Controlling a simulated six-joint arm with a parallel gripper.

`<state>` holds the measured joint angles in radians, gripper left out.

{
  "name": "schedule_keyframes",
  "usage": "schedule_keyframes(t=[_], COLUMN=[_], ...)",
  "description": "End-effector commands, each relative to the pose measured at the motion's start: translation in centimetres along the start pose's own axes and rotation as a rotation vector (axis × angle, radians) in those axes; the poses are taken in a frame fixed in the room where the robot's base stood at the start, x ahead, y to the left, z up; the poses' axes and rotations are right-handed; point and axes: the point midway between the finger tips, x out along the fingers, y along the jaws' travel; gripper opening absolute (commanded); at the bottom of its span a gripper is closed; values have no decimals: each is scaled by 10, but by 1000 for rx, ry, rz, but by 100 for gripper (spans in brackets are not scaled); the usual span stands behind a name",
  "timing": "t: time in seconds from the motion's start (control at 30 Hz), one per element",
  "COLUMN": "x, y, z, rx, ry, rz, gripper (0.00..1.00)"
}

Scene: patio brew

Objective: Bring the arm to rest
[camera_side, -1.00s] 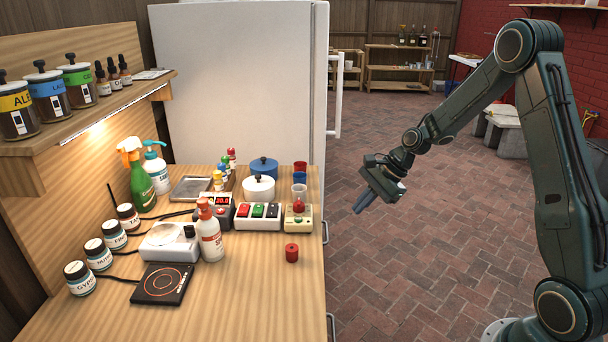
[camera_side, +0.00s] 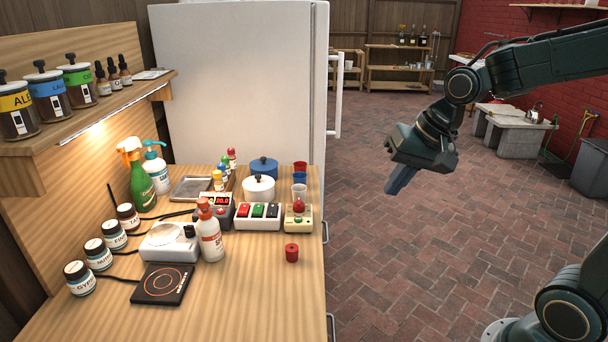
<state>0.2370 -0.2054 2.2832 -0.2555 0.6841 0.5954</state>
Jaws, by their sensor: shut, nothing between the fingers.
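My gripper (camera_side: 398,181) hangs in the air to the right of the wooden bench, over the brick floor. Its blue-grey fingers are together and empty, pointing down and slightly left. It touches nothing. My arm reaches in from the right edge of the picture, and its upper links run partly out of view.
A white fridge (camera_side: 240,80) stands behind. The brick floor (camera_side: 450,250) around my gripper is clear.

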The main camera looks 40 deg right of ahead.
Motion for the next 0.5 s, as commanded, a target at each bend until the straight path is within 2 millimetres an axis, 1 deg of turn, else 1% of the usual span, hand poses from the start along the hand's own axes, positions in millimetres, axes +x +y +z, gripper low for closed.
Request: schedule_keyframes(t=[0.03, 0.2, 0.5], x=[-9, -31, -62], y=[0, 6, 27], z=[9, 35, 79], rx=[-51, -214, -480], ry=[14, 47, 99], rz=[3, 23, 54], gripper=[0, 0, 0])
